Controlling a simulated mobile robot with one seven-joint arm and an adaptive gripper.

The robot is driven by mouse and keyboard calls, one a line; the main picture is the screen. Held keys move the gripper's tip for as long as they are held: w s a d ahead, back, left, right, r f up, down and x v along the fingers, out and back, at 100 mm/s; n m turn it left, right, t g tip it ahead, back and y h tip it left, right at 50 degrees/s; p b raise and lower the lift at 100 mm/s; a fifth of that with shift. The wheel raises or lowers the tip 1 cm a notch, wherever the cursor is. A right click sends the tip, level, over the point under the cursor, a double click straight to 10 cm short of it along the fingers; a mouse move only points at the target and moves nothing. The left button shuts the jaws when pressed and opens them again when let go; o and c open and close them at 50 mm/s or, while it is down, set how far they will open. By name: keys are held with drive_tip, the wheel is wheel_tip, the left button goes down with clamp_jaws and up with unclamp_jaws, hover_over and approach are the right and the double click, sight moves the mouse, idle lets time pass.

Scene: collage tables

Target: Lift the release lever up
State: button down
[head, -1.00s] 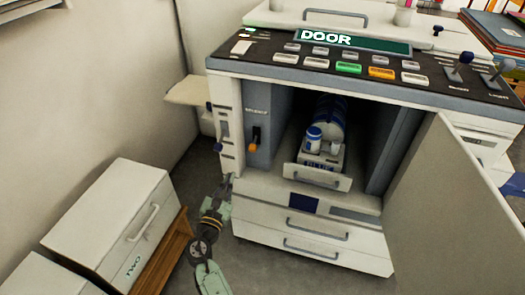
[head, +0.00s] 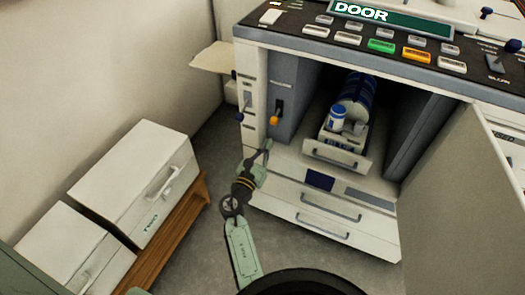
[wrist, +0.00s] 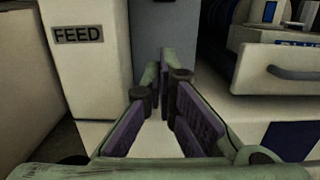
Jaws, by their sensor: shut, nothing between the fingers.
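The release lever (head: 277,112) is a short black handle with an orange tip. It points down on the blue-grey inner panel (head: 290,85) of the open machine in the head view. My gripper (head: 266,148) is below the lever and slightly to its left, apart from it, near the cabinet's front left post. In the wrist view my gripper's fingers (wrist: 160,78) with purple pads converge in front of the grey panel, with nothing between them. The lever does not show in the wrist view.
The FEED-labelled post (wrist: 88,60) stands left of my fingers. The open door (head: 455,195) stands farther right. White drawer boxes (head: 130,180) sit at left; floor lies between.

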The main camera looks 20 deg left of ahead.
sight(276, 116)
drive_tip(key=w, duration=0.3)
drive_tip(key=w+r, duration=0.1)
drive_tip(key=w, duration=0.1)
drive_tip(key=shift+w+p, duration=0.2)
drive_tip(key=shift+p, duration=0.15)
drive_tip(key=shift+s+r+p, duration=0.4)
drive_tip(key=shift+r, duration=0.2)
drive_tip(key=shift+s+r+p, duration=0.35)
drive_tip(key=shift+r+p, duration=0.05)
drive_tip(key=shift+r, duration=0.2)
drive_tip(key=shift+s+r, duration=0.25)
drive_tip(key=shift+r, duration=0.1)
